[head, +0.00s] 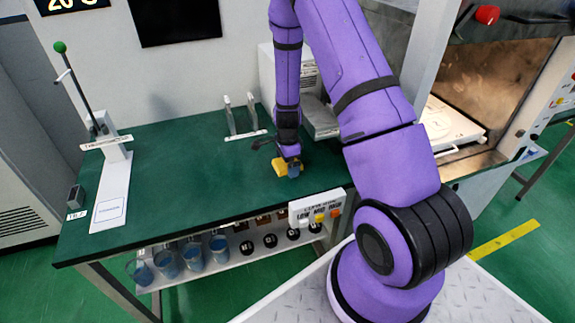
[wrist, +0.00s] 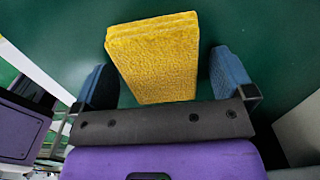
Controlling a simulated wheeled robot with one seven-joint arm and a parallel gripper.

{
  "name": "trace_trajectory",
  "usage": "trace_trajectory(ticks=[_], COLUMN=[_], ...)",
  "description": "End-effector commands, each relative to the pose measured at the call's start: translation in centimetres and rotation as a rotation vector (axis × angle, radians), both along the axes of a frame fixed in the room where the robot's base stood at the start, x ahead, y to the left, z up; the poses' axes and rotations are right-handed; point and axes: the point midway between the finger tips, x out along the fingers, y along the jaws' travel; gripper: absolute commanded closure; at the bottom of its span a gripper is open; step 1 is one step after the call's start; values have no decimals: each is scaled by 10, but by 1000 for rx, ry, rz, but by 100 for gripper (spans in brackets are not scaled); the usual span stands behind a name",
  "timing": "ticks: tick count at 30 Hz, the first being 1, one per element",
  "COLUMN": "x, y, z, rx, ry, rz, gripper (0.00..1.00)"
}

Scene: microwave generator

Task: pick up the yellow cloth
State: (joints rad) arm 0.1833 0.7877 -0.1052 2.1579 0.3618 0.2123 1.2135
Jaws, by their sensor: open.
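The yellow cloth (wrist: 153,58) is a folded, thick, textured block lying on the green table in the wrist view. In the head view the yellow cloth (head: 279,166) shows only in part, at the tip of my arm. My gripper (wrist: 166,82) is open, with one blue finger on each side of the cloth. In the head view my gripper (head: 292,168) points down at the table and hides part of the cloth.
The green table (head: 190,180) is mostly clear to the left of my gripper. A white upright rack (head: 243,118) stands behind it. A lever on a white base (head: 112,180) stands at the left. A button panel (head: 318,210) is at the front edge. A machine with an open chamber (head: 470,95) is at the right.

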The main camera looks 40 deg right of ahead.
Motion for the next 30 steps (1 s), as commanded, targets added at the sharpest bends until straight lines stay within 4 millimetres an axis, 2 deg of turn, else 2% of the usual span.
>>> trace_trajectory(ticks=[5,11,22,30], x=[0,0,0,1], y=[0,0,0,0], z=[0,0,3,23], rx=[0,0,0,-1], ry=[0,0,-1,-3], rz=[0,0,0,1], gripper=[2,48,49,49])
